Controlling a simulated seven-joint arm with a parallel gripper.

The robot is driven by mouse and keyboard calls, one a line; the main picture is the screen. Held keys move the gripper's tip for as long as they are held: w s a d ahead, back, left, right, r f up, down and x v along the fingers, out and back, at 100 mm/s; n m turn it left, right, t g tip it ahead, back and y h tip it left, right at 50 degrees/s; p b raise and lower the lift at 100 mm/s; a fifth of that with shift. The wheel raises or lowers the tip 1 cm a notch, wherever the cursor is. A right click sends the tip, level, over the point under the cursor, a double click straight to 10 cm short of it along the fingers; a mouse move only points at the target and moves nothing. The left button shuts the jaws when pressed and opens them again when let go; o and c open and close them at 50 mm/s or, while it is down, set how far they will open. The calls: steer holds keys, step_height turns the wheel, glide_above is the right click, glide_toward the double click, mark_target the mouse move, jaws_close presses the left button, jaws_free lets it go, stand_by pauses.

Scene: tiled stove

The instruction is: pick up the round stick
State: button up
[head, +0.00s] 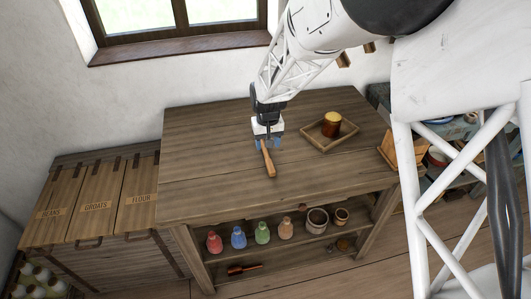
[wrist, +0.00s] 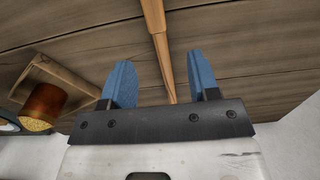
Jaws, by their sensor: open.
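The round stick (head: 268,160) is a brown wooden rod lying on the wooden table top (head: 210,150). Its far end reaches up to my gripper (head: 269,141). In the wrist view, the stick (wrist: 157,35) runs lengthwise between the two blue fingers of my gripper (wrist: 157,80). The fingers are apart, with a gap on each side of the stick, and the gripper holds nothing. I cannot tell the exact height of the fingertips above the table.
A wooden tray (head: 313,137) with a brown jar (head: 331,124) stands right of my gripper. Several coloured bottles (head: 238,237) and pots sit on the shelf below. Labelled bins (head: 90,205) stand at the left. The table's left side is clear.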

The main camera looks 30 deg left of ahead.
mark_target(268, 158)
steer(key=shift+f, duration=0.1)
steer(key=shift+f, duration=1.2)
steer(key=shift+f, duration=0.1)
steer(key=shift+w+d+f, duration=0.1)
steer(key=shift+f, duration=2.4)
jaws_close()
